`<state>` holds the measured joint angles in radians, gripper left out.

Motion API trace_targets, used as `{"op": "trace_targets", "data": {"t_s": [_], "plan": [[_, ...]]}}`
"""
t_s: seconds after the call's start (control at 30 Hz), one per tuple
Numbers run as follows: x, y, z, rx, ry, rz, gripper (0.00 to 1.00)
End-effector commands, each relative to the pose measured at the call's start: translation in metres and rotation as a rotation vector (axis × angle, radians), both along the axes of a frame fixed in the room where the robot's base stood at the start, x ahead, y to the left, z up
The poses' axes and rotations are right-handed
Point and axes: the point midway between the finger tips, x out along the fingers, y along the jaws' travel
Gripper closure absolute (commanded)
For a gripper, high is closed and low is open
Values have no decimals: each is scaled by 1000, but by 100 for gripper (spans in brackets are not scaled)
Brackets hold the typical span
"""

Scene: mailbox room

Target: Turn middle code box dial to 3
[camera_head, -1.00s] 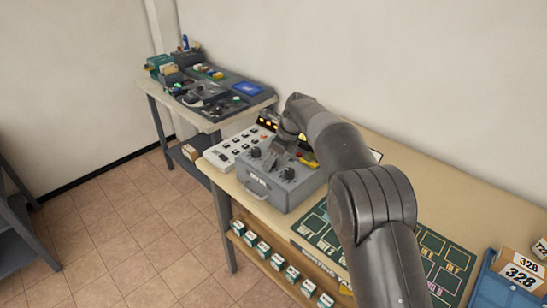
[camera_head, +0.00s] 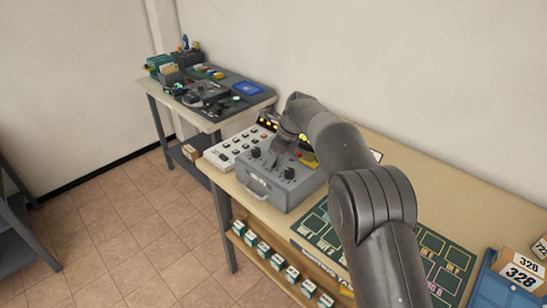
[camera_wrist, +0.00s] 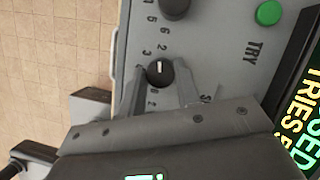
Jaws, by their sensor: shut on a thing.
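The grey code box (camera_head: 268,190) stands on the long table in the head view. Its left dial (camera_head: 256,152) and right dial (camera_head: 289,172) are visible; my arm's end hides the middle one. My gripper (camera_head: 277,158) is lowered onto the box top. In the wrist view my gripper (camera_wrist: 160,82) is shut on the black middle dial (camera_wrist: 160,73), one finger on each side. The dial's white mark points to the top of the picture. Digits ring the dial, with a 3 at its upper left; the fingers cover some of them. Another dial (camera_wrist: 175,7) lies above it.
A green TRY button (camera_wrist: 269,13) and a lit display (camera_wrist: 305,105) sit right of the dials in the wrist view. A white button panel (camera_head: 228,150) is left of the box. A green mat (camera_head: 325,232) and a blue tray (camera_head: 490,285) lie to the right.

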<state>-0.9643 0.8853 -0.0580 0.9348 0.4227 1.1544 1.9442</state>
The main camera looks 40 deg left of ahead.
Motion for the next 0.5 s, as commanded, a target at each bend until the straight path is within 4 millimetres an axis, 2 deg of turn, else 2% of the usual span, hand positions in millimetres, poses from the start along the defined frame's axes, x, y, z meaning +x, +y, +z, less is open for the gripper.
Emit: {"op": "trace_targets", "data": {"t_s": [0.27, 0.5], "plan": [[2, 0, 0, 1, 1, 145, 93], [3, 1, 0, 1, 1, 356, 93]]}}
